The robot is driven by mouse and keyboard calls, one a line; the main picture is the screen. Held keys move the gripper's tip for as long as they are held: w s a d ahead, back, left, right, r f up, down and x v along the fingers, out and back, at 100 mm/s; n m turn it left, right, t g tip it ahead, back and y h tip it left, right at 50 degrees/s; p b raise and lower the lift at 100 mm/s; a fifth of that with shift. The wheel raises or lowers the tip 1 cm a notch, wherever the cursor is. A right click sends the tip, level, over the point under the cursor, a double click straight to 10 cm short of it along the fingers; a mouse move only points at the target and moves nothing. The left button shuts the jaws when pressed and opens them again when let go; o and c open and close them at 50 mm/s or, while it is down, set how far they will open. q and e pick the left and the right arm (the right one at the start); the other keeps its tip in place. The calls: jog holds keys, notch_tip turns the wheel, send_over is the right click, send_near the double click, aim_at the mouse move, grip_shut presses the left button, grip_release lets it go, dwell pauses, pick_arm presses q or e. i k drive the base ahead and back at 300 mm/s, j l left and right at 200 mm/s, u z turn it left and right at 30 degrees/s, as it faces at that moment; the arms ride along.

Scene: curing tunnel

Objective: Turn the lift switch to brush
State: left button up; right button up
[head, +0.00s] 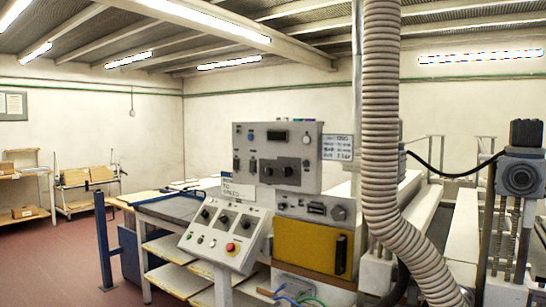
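A sloped grey control console (226,234) stands near the middle of the head view. It carries several dark rotary knobs (224,218) in a row, small buttons and a red button (231,247). Behind it rises an upright grey panel (300,182) with a dark display, small switches and dark knobs (288,171). A lower box with another round knob (338,213) sits beneath that panel. The labels are too small to read, so I cannot tell which control is the lift switch or where it points. Neither gripper is in view.
A yellow door (304,247) with a dark handle sits below the panels. A ribbed hose (381,120) hangs right of them. A blue post (104,240) and a long table (172,208) stand to the left. Open red floor (60,270) lies at the far left.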

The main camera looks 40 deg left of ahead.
aim_at(288, 172)
jog(key=j+z, duration=0.15)
jog(key=z, duration=0.15)
jog(key=j+z, duration=0.15)
jog(key=z, duration=0.2)
jog(key=k+j+z, duration=0.1)
jog(key=j, duration=0.3)
jog(key=k+j+z, duration=0.15)
jog(key=j, duration=0.2)
jog(key=k+j+z, duration=0.1)
jog(key=j, duration=0.25)
jog(key=k+j+z, duration=0.1)
jog(key=j, duration=0.25)
jog(key=k+j+z, duration=0.15)
jog(key=k+j, duration=0.15)
jog(key=j, duration=0.15)
jog(key=k+j, duration=0.35)
jog(key=j, duration=0.3)
